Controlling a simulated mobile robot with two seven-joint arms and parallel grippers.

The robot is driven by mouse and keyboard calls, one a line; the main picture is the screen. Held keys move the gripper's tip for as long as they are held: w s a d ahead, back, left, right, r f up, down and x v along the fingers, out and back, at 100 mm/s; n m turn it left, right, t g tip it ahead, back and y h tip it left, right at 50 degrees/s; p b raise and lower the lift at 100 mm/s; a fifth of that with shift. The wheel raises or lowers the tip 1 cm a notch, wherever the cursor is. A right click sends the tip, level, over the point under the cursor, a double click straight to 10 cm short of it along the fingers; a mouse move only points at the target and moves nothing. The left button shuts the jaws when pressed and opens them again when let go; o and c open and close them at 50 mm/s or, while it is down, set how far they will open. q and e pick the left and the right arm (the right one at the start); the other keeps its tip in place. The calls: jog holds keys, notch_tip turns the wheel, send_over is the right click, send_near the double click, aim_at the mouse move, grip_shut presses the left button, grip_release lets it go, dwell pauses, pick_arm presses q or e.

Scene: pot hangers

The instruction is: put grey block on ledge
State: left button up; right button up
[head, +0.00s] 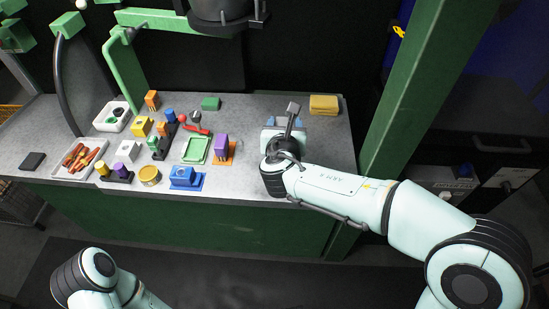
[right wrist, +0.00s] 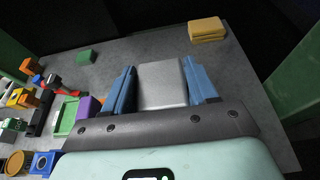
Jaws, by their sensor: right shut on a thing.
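The grey block (right wrist: 162,85) is a plain, light grey box. In the right wrist view it sits between the two blue fingers of my right gripper (right wrist: 162,88), which is shut on it. In the head view my right gripper (head: 284,122) is over the right part of the grey worktop, and the wrist hides much of the block. I cannot tell whether the block touches the worktop. I cannot tell which surface is the ledge. My left arm shows at the bottom left, but its gripper is out of view.
The grey worktop (head: 250,112) holds a yellow stack (head: 323,104) at the back right and a green block (head: 210,103). Coloured parts, a green tray (head: 196,150) and a purple block (head: 221,147) crowd the left. A green post (head: 410,110) stands at the right.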

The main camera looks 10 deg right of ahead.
notch_tip(320, 180, down, 8)
jog(key=shift+b, duration=1)
notch_tip(320, 180, down, 5)
jog(key=shift+f+b, duration=0.1)
jog(key=shift+b, duration=0.7)
pick_arm(q)
jog(key=shift+t, duration=0.6)
jog(key=w+f, duration=0.1)
jog(key=f, duration=0.1)
jog(key=w+a+f, duration=0.1)
jog(key=w+f, duration=0.1)
jog(key=shift+w, duration=0.15)
pick_arm(e)
jog(key=shift+f, duration=0.25)
pick_arm(q)
jog(key=shift+f, duration=0.1)
pick_arm(e)
jog(key=shift+f, duration=0.15)
jog(key=o, duration=1.3)
pick_arm(q)
jog(key=shift+w+a+f, duration=0.1)
jog(key=shift+w+f, duration=0.05)
jog(key=shift+w, duration=0.05)
